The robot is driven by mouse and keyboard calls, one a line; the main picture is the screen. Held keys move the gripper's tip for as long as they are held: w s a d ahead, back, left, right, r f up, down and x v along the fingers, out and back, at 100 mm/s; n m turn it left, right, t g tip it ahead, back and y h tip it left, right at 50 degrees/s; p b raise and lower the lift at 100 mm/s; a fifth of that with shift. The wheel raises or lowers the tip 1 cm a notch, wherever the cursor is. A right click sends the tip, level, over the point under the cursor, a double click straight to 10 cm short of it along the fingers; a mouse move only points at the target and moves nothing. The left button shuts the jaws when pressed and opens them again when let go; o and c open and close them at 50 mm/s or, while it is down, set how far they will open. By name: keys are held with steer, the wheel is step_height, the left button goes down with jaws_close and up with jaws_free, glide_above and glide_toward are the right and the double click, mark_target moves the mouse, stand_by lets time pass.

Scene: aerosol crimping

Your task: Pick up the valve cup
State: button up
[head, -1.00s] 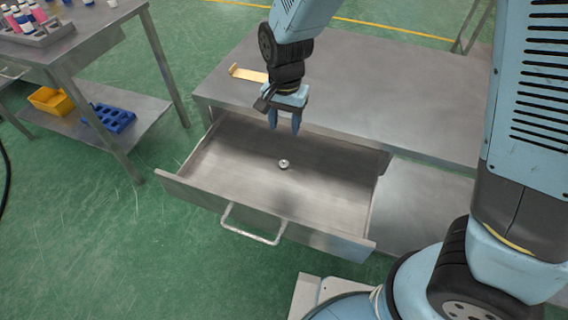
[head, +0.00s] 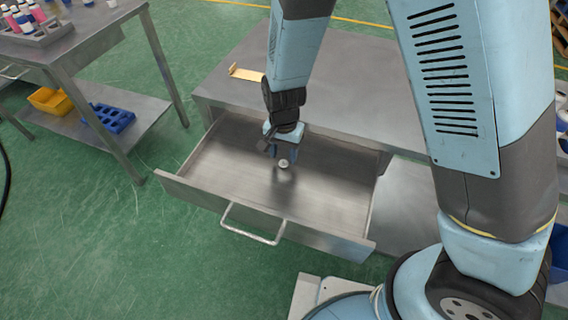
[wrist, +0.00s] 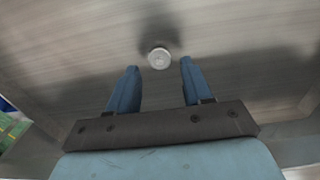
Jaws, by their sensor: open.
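The valve cup (head: 284,164) is a small round silvery piece lying on the floor of the open metal drawer (head: 215,187). In the wrist view the valve cup (wrist: 159,58) lies just beyond my fingertips, roughly centred between them. My gripper (head: 283,160) is inside the drawer space, pointing down, right at the cup in the head view. It is open and empty. In the wrist view my gripper (wrist: 159,66) shows two blue fingers set apart, with the cup in line with the gap. The exact height of the fingertips over the drawer floor is hard to tell.
The drawer has low walls and a front handle (head: 252,235). A metal workbench (head: 350,85) stands above and behind it, with a tan bracket (head: 246,73) on top.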

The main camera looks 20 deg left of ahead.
mark_target(283, 161)
steer(key=shift+f, duration=1.55)
steer(key=shift+c, duration=0.4)
jaws_close()
steer(key=shift+r, duration=0.1)
